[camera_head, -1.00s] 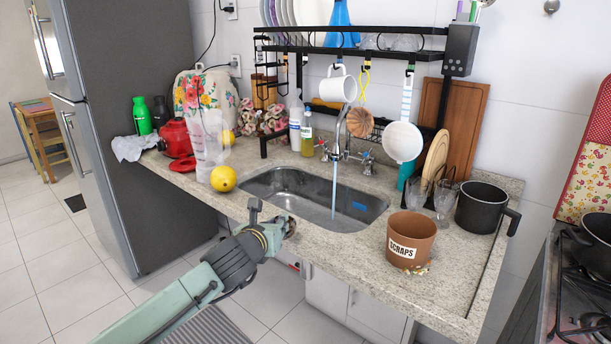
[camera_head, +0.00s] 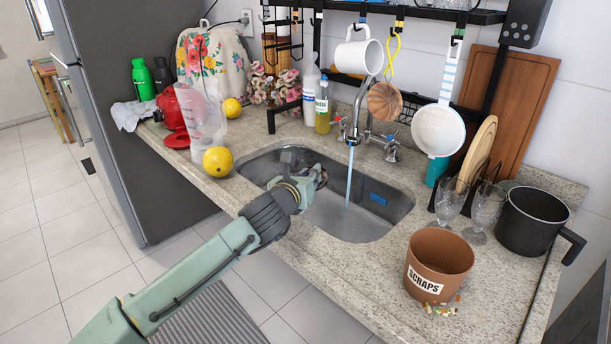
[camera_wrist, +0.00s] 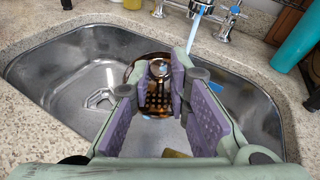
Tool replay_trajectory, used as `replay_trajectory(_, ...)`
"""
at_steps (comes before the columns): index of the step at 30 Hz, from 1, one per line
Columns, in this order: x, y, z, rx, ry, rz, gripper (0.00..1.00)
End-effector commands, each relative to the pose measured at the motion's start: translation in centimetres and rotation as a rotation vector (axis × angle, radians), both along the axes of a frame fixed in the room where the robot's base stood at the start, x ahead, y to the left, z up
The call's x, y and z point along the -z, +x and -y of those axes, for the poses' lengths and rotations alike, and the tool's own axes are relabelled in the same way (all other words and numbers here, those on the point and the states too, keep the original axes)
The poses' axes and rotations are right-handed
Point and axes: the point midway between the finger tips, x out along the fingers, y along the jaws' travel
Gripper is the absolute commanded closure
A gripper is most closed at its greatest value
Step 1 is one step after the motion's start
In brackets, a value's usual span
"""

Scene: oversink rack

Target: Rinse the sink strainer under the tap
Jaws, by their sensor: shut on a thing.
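My gripper (camera_head: 308,182) is over the near left part of the steel sink (camera_head: 395,208). In the wrist view its purple-padded fingers (camera_wrist: 156,92) are shut on the sink strainer (camera_wrist: 158,98), a round coppery piece with a slotted grid. In the head view the strainer is mostly hidden by the gripper. The chrome tap (camera_head: 358,125) runs a bluish stream of water (camera_head: 349,178) into the sink. The stream also shows in the wrist view (camera_wrist: 194,33), beyond and right of the strainer, apart from it.
A brown SCRAPS pot (camera_head: 438,262) stands on the counter at right, near glasses (camera_head: 484,208) and a black pot (camera_head: 530,222). A lemon (camera_head: 217,161) and a clear pitcher (camera_head: 206,128) stand left of the sink. A mug (camera_head: 360,58) and pan (camera_head: 438,130) hang from the rack.

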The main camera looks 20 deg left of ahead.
Motion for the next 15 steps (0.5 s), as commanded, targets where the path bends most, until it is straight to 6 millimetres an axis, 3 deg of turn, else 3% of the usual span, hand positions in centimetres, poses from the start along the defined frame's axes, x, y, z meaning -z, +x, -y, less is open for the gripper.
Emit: replay_trajectory(15,0.7,6.0,2.2,0.002,-0.002,-0.001,1.0)
